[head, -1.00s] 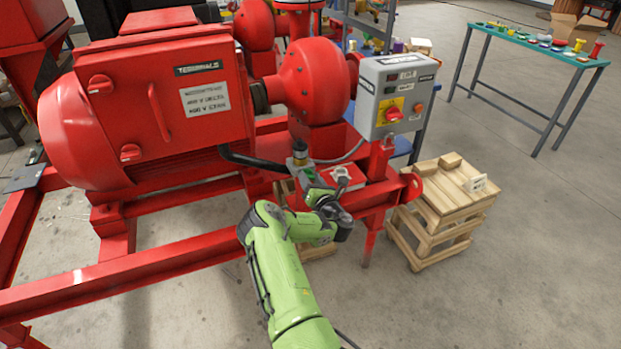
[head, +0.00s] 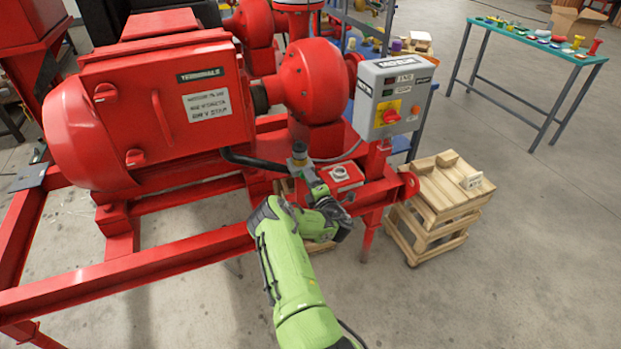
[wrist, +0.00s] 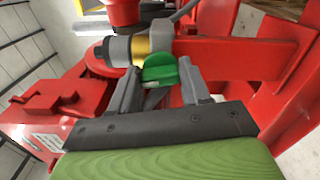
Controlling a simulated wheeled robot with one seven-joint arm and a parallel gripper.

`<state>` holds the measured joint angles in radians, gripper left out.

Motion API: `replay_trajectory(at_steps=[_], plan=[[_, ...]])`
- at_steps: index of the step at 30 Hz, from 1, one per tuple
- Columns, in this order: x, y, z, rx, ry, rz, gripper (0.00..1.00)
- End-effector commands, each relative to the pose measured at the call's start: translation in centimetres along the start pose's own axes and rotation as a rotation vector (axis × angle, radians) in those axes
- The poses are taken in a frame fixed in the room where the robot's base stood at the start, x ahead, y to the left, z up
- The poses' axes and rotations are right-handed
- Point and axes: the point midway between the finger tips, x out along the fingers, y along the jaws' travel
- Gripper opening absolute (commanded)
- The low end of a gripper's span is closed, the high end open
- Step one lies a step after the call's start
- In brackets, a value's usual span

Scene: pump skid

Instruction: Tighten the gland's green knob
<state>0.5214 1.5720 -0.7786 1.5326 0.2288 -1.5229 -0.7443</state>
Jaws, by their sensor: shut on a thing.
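The gland shows in the wrist view as a brass-yellow collar (wrist: 141,47) with grey metal beside it. The green knob (wrist: 160,68) sits right against the collar, between my fingertips. My gripper (wrist: 158,80) is shut on the green knob, one grey finger on each side. In the head view the gland (head: 299,149) stands at the end of the black cable below the red pump, and my gripper (head: 307,176) reaches it from the front. The knob is mostly hidden by my gripper there.
A grey control box (head: 396,97) with a red switch stands right of the gland. Red frame rails (head: 180,262) run in front and beside it. A wooden crate stack (head: 440,205) stands to the right. The floor beyond it is clear.

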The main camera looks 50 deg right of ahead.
Motion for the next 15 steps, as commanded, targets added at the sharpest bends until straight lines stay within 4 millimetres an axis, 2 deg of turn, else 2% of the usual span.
replay_trajectory(at_steps=[15], plan=[[-0.05,-0.08,0.09,0.465,-0.002,-0.001,0.16]])
